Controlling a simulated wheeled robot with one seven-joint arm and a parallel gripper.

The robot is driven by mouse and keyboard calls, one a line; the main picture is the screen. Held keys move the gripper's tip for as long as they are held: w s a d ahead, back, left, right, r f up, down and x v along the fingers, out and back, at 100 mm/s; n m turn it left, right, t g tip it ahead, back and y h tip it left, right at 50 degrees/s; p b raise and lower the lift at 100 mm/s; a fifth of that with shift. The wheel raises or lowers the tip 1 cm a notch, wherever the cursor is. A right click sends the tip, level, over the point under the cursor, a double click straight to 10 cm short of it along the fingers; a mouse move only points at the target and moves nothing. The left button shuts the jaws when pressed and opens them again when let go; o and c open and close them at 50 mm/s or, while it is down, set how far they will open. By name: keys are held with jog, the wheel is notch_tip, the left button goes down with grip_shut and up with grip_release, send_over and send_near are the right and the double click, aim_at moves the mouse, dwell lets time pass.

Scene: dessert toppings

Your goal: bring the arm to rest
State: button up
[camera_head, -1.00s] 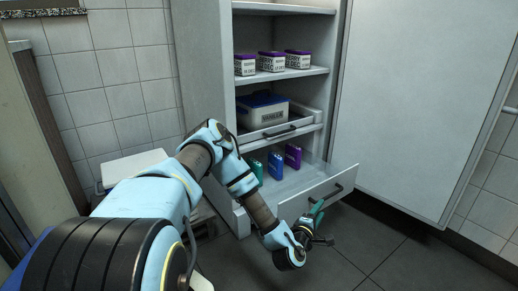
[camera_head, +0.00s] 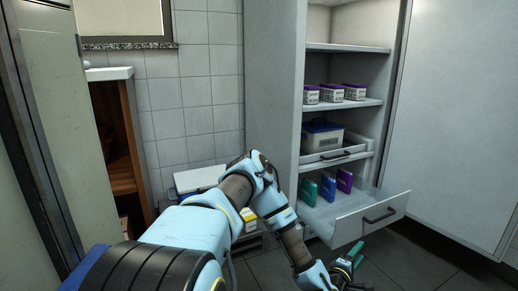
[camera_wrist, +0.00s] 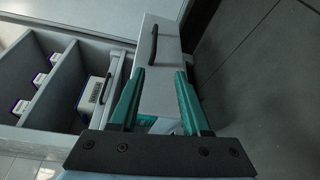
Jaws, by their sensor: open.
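My gripper (camera_head: 350,262) hangs at the end of my bent arm, low in front of the cabinet. It is beyond the front of the pulled-out bottom drawer (camera_head: 350,220). In the wrist view its two green fingers (camera_wrist: 158,98) are spread with nothing between them. The drawer front (camera_wrist: 162,60) with its dark handle shows just past the fingertips. I cannot tell whether the fingers touch anything, but in the head view they look apart from the drawer.
The open cabinet (camera_head: 273,100) has purple-lidded boxes (camera_head: 334,94) on a shelf and a blue-lidded container (camera_head: 322,137) in an upper drawer. Several coloured packets (camera_head: 327,188) stand in the bottom drawer. A white-lidded box (camera_head: 200,179) is behind my arm. The floor at right is clear.

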jog(key=w+a+r+m+g+y, duration=0.1)
jog(key=a+r+m+g+y, duration=0.2)
jog(key=a, duration=0.4)
jog(key=w+a+r+m+g+y+p, duration=0.1)
jog(key=w+a+r+m+g+y, duration=0.1)
jog(key=a+r+m, duration=0.45)
jog(key=w+a+r+m+g+y, duration=0.1)
jog(key=a+r+m+g+y, duration=0.15)
jog(key=a, duration=0.55)
jog(key=s+a+r+g+y, duration=0.3)
jog(key=s+a+r+y, duration=0.1)
jog(key=s+a+r, duration=1.1)
notch_tip(320, 180, up, 36)
jog(key=a+p, duration=0.1)
jog(key=p, duration=3.7)
jog(key=shift+w+r+m+p, duration=0.25)
jog(key=shift+w+m+p, duration=0.05)
jog(key=shift+p, duration=0.05)
